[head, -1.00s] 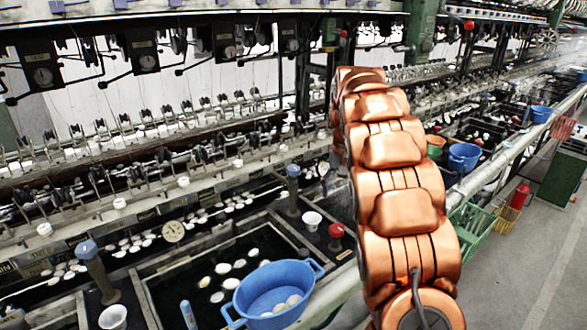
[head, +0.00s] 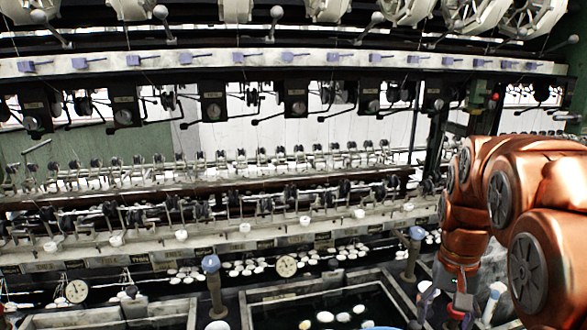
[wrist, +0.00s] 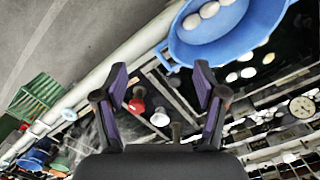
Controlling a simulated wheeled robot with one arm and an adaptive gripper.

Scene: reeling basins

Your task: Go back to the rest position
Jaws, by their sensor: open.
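My gripper (wrist: 160,82) shows in the wrist view with its two dark, purple-padded fingers spread wide apart. Nothing is between the pads; the floor and the machine show behind them. In the head view my copper-coloured arm is bent at the right side, over the basins. Its lower end is partly hidden there, and I cannot make out the fingers.
A blue tub (wrist: 181,47) holding white cocoons lies beyond the fingers in the wrist view. A green crate (wrist: 41,90) stands at the left by a pale rail (wrist: 100,80). Water basins (head: 300,295) with cocoons line the reeling machine (head: 220,190). Grey floor (wrist: 60,35) is clear.

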